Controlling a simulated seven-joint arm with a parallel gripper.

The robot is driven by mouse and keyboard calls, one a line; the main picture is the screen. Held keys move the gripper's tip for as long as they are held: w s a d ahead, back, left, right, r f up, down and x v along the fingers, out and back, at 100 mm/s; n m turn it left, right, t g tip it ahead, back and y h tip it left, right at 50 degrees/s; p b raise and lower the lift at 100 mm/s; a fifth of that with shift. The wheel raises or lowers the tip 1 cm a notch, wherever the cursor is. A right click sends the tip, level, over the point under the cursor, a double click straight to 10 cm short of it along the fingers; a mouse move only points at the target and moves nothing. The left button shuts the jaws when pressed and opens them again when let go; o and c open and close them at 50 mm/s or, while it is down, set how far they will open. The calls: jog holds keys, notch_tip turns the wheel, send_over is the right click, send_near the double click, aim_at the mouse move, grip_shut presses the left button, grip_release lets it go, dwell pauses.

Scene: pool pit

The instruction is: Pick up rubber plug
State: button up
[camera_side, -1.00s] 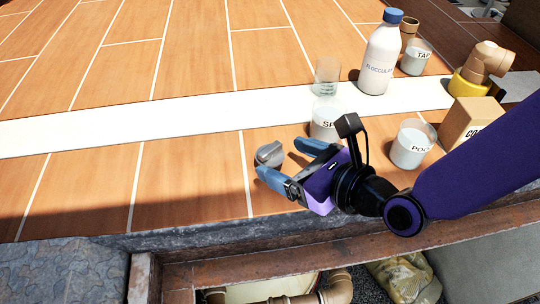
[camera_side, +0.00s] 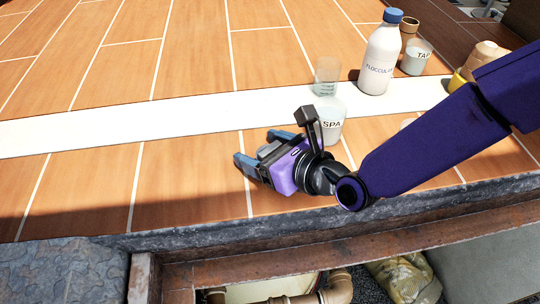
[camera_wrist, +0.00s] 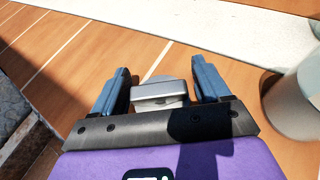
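The grey rubber plug (camera_side: 266,151) sits on the wooden deck, mostly hidden by my gripper in the side view. In the wrist view the plug (camera_wrist: 160,92) lies between the two blue fingers, near the palm, with a flat grey bar across its top and a rounder, paler part beyond. My gripper (camera_side: 257,147) is low over the deck and open, with one finger on each side of the plug. The wrist view shows the fingers (camera_wrist: 160,66) spread, with only narrow gaps to the plug; contact is not clear.
A beaker labelled SPA (camera_side: 331,127) stands close to the right of my gripper; it also shows in the wrist view (camera_wrist: 290,103). An empty glass (camera_side: 327,75), a flocculant bottle (camera_side: 381,60) and a TAP beaker (camera_side: 416,57) stand behind. The deck to the left is clear.

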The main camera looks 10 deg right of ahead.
jog(key=c, duration=0.8)
jog(key=shift+r, duration=0.15)
